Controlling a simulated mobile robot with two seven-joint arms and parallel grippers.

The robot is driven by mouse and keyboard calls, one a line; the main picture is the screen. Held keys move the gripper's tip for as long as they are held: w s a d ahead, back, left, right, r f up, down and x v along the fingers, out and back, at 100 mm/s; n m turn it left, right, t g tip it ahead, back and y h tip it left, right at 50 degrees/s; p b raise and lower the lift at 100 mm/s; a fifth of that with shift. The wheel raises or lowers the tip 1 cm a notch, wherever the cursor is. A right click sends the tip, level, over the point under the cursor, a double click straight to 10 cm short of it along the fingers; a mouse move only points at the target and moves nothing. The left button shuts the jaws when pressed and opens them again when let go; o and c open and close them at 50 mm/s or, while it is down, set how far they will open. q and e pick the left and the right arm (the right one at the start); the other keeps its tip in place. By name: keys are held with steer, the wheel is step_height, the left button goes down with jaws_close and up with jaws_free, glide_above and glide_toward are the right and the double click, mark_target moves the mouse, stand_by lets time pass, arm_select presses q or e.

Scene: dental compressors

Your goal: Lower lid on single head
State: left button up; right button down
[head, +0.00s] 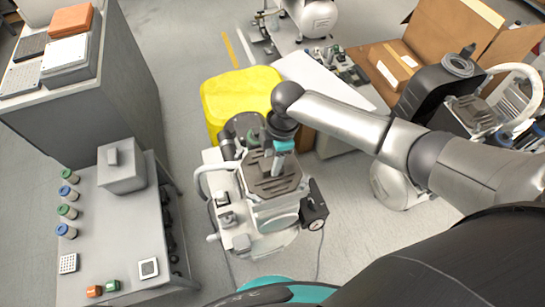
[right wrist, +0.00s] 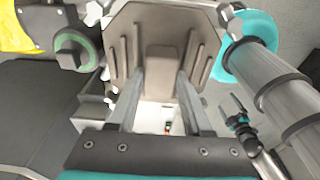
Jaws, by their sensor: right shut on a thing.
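The single-head compressor (head: 258,225) stands on the floor at the middle of the head view. Its grey-brown ribbed lid (head: 287,184) lies over the top of the body; whether it is fully seated I cannot tell. My right gripper (head: 279,165) reaches down onto the lid from above. In the right wrist view the lid (right wrist: 118,50) fills the upper middle, and my right gripper's fingers (right wrist: 161,78) lie on both sides of its raised central part, shut on it. The contact at the fingertips is partly hidden. My left gripper is not in view.
A yellow bin (head: 228,97) stands just behind the compressor. A grey table (head: 118,220) with jars and a small box is at left. A cardboard box (head: 440,40) and another compressor (head: 395,185) are at right. Floor is clear between table and compressor.

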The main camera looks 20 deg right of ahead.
stand_by(0.3)
jaws_free()
stand_by(0.5)
step_height(320, 180, up, 7)
steer(key=p, duration=0.8)
stand_by(0.7)
